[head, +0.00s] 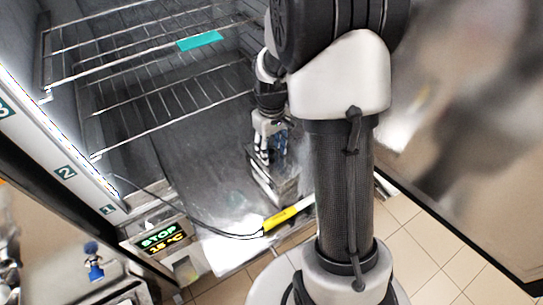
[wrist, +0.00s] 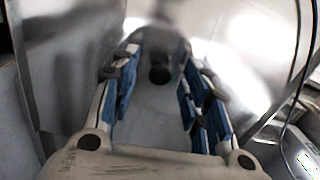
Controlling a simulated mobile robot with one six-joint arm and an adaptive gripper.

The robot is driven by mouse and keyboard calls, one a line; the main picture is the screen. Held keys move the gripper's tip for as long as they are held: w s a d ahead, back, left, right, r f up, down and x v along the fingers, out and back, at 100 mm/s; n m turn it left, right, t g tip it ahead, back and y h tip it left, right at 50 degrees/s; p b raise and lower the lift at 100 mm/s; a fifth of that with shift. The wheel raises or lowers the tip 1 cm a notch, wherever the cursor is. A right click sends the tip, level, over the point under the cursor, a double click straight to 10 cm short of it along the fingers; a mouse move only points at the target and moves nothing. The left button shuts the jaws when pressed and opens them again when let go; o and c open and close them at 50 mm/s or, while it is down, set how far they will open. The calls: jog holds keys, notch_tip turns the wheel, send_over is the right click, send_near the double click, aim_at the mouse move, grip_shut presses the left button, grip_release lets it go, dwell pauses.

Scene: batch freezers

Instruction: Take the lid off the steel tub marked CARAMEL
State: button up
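My gripper (head: 266,158) reaches down into the open freezer cabinet in the head view, beside a shiny steel object (head: 276,187) that may be a tub. In the wrist view my gripper (wrist: 158,85) is open, its blue-padded fingers apart with clear space between them. A small dark round thing, perhaps a lid knob (wrist: 159,75), shows between and beyond the fingertips, with no visible contact. Blurred, reflective steel surfaces surround it. I cannot read CARAMEL anywhere, and I cannot tell lid from tub. My arm hides part of the cabinet on the right.
Wire racks (head: 172,103) are above and left of my gripper; an upper one has a teal tag (head: 199,41). A yellow tag (head: 281,217) sits at the low front edge. A STOP display (head: 162,238) is lower left. A dark cable (head: 185,217) crosses the front.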

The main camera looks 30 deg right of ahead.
grip_shut()
dwell(0.3)
